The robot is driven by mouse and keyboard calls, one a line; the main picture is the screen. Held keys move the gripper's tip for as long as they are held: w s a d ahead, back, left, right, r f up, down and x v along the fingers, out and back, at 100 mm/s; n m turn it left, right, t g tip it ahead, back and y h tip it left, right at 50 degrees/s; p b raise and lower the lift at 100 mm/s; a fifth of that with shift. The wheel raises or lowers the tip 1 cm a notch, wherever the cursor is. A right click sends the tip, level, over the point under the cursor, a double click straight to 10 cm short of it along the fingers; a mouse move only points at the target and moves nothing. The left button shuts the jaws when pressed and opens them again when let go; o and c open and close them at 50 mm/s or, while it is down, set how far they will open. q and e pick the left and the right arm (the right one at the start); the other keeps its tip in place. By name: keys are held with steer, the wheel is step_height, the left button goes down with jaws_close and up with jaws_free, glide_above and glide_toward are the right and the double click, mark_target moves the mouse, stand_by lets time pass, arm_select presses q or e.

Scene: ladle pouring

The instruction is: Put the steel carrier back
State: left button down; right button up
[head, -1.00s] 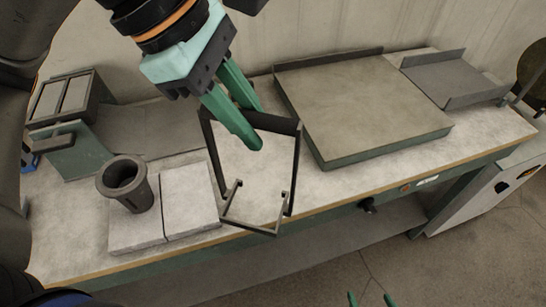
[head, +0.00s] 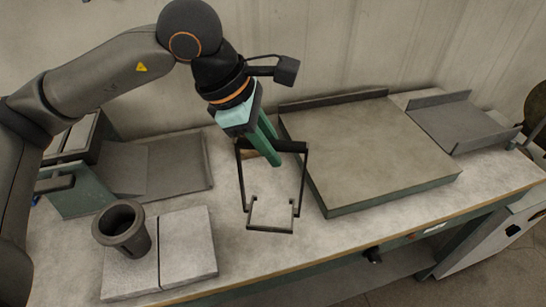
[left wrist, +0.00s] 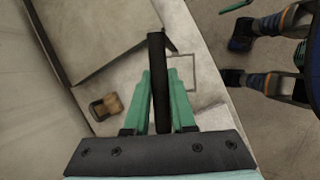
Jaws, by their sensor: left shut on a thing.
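The steel carrier (head: 300,185) is a dark open frame with a thick bar handle on top, two thin side rods and a hooked base loop. My left gripper (head: 276,150) is shut on its handle, and the carrier hangs upright below it, in front of the grey slab. In the left wrist view the handle (left wrist: 158,75) shows as a dark bar between the green fingers, with the thin base loop beyond. I cannot tell the carrier's exact height over the bench. My right gripper does not clearly show.
A dark cup (head: 122,230) stands on pale tiles (head: 190,250) at front left. A big grey slab (head: 370,145) is right of the carrier, with a metal tray (head: 460,120) beyond. A small brown block (left wrist: 106,107) shows in the left wrist view. The bench (head: 330,238) is bare in front.

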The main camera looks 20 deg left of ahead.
arm_select(q)
steer(key=f, duration=0.1)
steer(key=w+f, duration=0.1)
steer(key=f, duration=0.1)
steer(key=f+p, duration=0.1)
steer(key=f, duration=0.1)
steer(key=shift+w+a, duration=0.1)
steer(key=shift+w, duration=0.25)
steer(key=shift+f, duration=0.1)
steer(key=shift+f+b, duration=0.15)
steer(key=shift+b, duration=0.2)
steer(key=c, duration=0.8)
jaws_free()
steer(key=shift+o, duration=0.2)
